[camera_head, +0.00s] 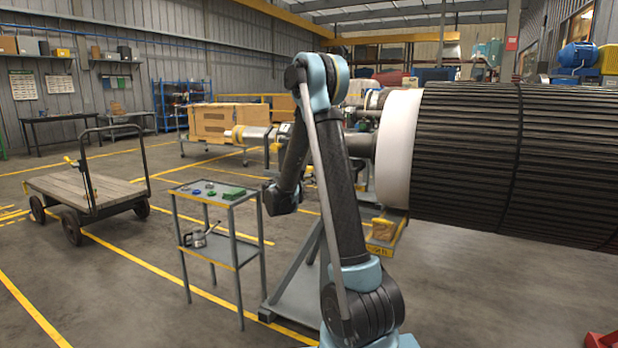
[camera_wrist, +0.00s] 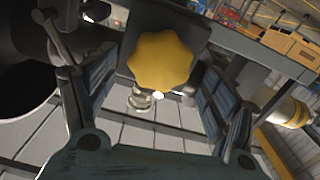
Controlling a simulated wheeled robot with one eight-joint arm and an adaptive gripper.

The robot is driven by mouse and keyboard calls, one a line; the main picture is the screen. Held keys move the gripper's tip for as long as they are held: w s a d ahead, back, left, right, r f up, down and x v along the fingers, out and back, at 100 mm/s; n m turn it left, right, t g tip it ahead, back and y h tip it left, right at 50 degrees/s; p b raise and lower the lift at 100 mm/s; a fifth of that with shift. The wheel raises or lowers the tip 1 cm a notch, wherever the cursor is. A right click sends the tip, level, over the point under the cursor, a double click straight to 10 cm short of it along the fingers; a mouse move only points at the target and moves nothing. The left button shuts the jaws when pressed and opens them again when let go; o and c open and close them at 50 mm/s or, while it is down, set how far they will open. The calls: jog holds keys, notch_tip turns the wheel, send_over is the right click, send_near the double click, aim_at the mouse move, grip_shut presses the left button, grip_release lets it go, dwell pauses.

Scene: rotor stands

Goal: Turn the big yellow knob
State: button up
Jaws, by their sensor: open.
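The big yellow knob (camera_wrist: 164,62) has a scalloped edge and shows face-on near the top middle of the wrist view. It sits in front of a dark block-like part. My gripper (camera_wrist: 152,92) is open, with one padded finger on the left of the knob and one on the right. Gaps show between the fingers and the knob, and nothing is held. I cannot tell how far the knob is beyond the fingertips. In the head view my arm bends down left of the rotor, and I cannot make out the knob there.
A large dark ribbed rotor (camera_head: 520,160) with a white end ring fills the right of the head view. A small grey two-shelf cart (camera_head: 238,250) stands left of my arm. A flat wooden trolley (camera_head: 85,188) is farther left. Open floor lies between them.

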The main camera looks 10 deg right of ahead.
jog(key=shift+x, duration=1.75)
jog(key=shift+c, duration=0.3)
jog(key=c, duration=1)
